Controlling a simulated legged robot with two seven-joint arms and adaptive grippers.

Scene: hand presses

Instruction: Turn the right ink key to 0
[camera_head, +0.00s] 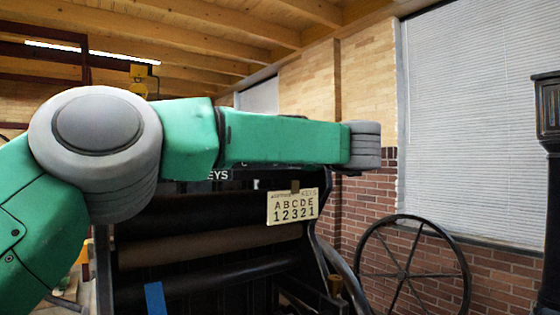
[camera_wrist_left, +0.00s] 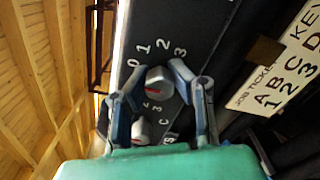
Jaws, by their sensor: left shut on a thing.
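My left gripper (camera_wrist_left: 157,84) is shut on a round grey ink key (camera_wrist_left: 159,78) on the dark panel (camera_wrist_left: 185,22), with one finger on each side of it. White numbers 0, 1, 2 and 3 arc around this key. It is the key furthest toward the panel's right end that I see. I cannot make out which number it points at. A second grey key (camera_wrist_left: 142,131) shows lower down, partly behind a finger. In the head view my left arm crosses the press and hides the keys and gripper. My right gripper is not in view.
Dark rollers (camera_head: 205,243) lie beneath, with a blue strip (camera_head: 155,298) in front. A spoked flywheel (camera_head: 413,272) stands at the right by the brick wall.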

